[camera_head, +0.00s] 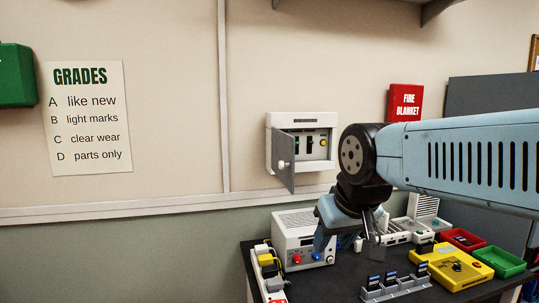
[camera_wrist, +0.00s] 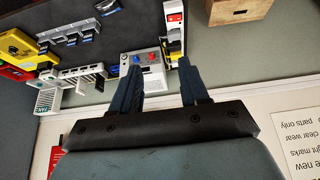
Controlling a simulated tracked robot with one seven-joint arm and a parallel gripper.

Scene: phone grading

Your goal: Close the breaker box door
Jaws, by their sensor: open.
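The breaker box (camera_head: 319,118) is a pale grey box on the wall, in the middle of the head view. Its grey door (camera_head: 285,181) stands open at the left side of the box, sticking out from the wall, with a round pale knob on it. Switches and a yellow round button show inside. My gripper (camera_head: 348,238) is to the right of the box and lower, pointing down over the bench, apart from the door. In the wrist view my gripper (camera_wrist: 160,70) has its two dark blue fingers spread with nothing between them. The box is not seen in the wrist view.
A fire blanket (camera_head: 405,101) hangs to the right. Bare wall lies left of the door.

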